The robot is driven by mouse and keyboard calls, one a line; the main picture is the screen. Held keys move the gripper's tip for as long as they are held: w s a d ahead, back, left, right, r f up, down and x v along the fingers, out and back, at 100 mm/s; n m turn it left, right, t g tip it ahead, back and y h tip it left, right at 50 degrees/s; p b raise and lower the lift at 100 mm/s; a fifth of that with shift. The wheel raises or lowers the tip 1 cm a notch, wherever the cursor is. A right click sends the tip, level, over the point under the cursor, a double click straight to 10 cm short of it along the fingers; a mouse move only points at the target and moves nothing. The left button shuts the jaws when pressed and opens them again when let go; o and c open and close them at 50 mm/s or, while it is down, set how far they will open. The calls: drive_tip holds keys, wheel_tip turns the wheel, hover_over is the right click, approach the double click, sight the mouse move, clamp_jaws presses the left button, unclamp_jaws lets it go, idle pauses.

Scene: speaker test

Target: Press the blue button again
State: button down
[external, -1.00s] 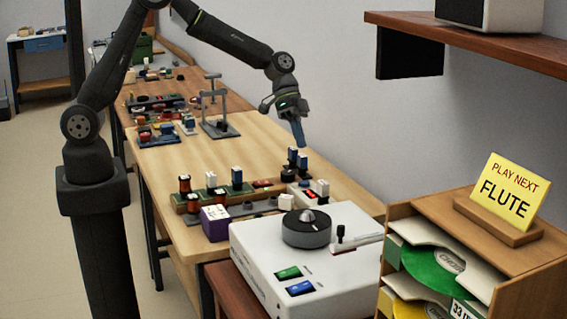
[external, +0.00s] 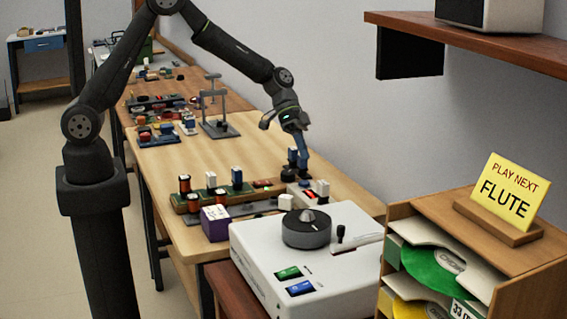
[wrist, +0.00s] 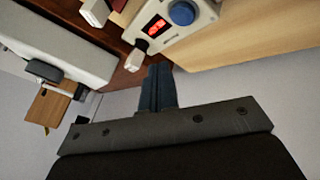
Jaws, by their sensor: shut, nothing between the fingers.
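A round blue button (wrist: 181,13) sits on a small light box (wrist: 190,28) with a red lit display, at the top of the wrist view. In the external view the small box (external: 306,192) stands on the bench below my gripper (external: 304,168), and I cannot make out its button there. My gripper is shut and empty, its blue fingers pointing down. In the wrist view the fingertips (wrist: 157,70) appear apart from the round button. A flat blue button (external: 300,288) also lies on the front of the white record player (external: 345,262), beside a green one (external: 288,272).
A purple box (external: 215,222) and a row of coils lie nearer. A record rack (external: 520,275) with a yellow FLUTE sign (external: 505,190) is at right.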

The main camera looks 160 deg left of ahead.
sight(306, 183)
drive_tip(key=shift+f, duration=2.55)
drive_tip(key=shift+f, duration=0.1)
drive_tip(key=shift+f, duration=0.3)
drive_tip(key=shift+f, duration=0.55)
idle(0.5)
drive_tip(key=shift+r, duration=0.95)
drive_tip(key=shift+r, duration=2.5)
